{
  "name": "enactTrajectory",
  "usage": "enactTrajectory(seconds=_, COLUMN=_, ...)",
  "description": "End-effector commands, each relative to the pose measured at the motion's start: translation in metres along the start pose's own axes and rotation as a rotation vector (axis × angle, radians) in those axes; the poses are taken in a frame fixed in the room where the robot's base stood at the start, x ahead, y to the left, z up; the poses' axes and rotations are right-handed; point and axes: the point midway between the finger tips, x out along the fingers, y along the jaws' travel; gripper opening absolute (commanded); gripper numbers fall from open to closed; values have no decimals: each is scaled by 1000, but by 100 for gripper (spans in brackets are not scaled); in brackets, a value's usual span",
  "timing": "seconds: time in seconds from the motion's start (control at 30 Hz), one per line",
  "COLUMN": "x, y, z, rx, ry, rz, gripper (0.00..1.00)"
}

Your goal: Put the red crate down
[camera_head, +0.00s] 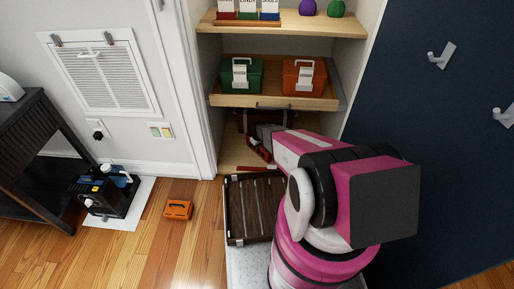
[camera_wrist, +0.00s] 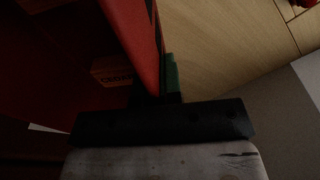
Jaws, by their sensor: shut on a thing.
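The red crate (camera_wrist: 75,65) fills the left of the wrist view, with its near wall running up from my gripper (camera_wrist: 157,98). A small wooden block with lettering (camera_wrist: 112,70) shows against its dark inside. My gripper is shut on the crate's wall. In the head view my gripper (camera_head: 264,138) reaches into the low bay of the closet, under the drawer. Only a dark red part of the crate (camera_head: 252,147) shows there, in shadow and partly behind my arm. I cannot tell whether its base touches the shelf.
A pull-out drawer (camera_head: 275,102) above holds a green bin (camera_head: 241,76) and an orange bin (camera_head: 304,78). An orange box (camera_head: 178,210) lies on the floor to the left. The wrist view shows bare wood right of the crate.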

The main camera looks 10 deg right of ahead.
Motion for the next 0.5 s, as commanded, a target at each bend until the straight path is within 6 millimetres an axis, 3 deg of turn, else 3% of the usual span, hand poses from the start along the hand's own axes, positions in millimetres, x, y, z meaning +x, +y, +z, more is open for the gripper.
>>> enactTrajectory(seconds=0.43, x=9, y=0, z=1, rx=0, ry=0, rz=0, gripper=0)
enactTrajectory(seconds=0.5, x=8, y=0, z=1, rx=0, ry=0, rz=0, gripper=29)
